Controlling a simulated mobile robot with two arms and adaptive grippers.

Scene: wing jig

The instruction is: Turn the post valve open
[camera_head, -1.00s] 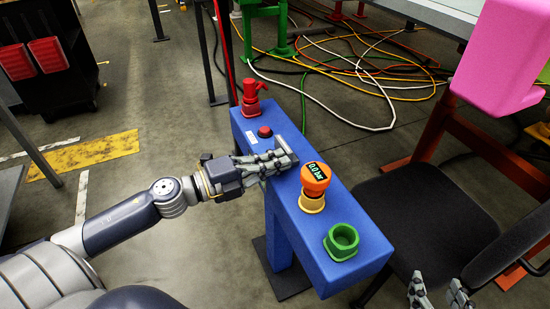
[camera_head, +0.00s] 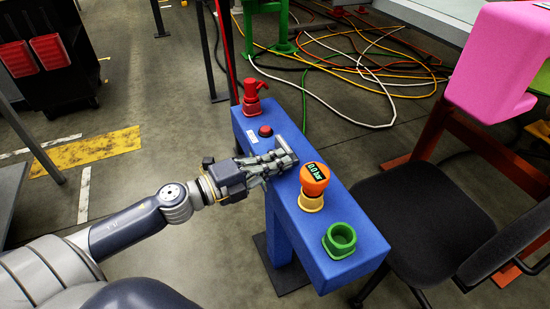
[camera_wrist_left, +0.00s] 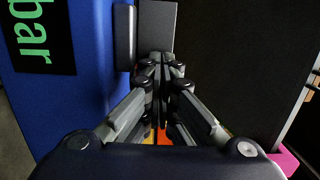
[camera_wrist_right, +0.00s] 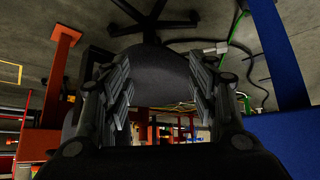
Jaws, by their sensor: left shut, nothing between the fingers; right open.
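The blue post (camera_head: 345,205) has a flat grey bar (camera_head: 285,144) on its top, which looks like the valve's lever. My left gripper (camera_head: 285,160) is shut and empty, with its fingertips right at this bar. In the left wrist view the closed fingertips (camera_wrist_left: 160,62) meet the end of the grey bar (camera_wrist_left: 157,25); I cannot tell whether they touch it. The bar's pivot is hidden behind my fingers. My right gripper (camera_wrist_right: 160,95) is open and empty in the right wrist view, away from the post.
The post also carries a red pump-like fitting (camera_head: 253,98), a red button (camera_head: 265,131), an orange gauge (camera_head: 314,180) reading 0.0 bar and a green cup (camera_head: 340,241). A black chair (camera_head: 425,225) stands close on the right. Cables (camera_head: 350,75) lie on the floor behind.

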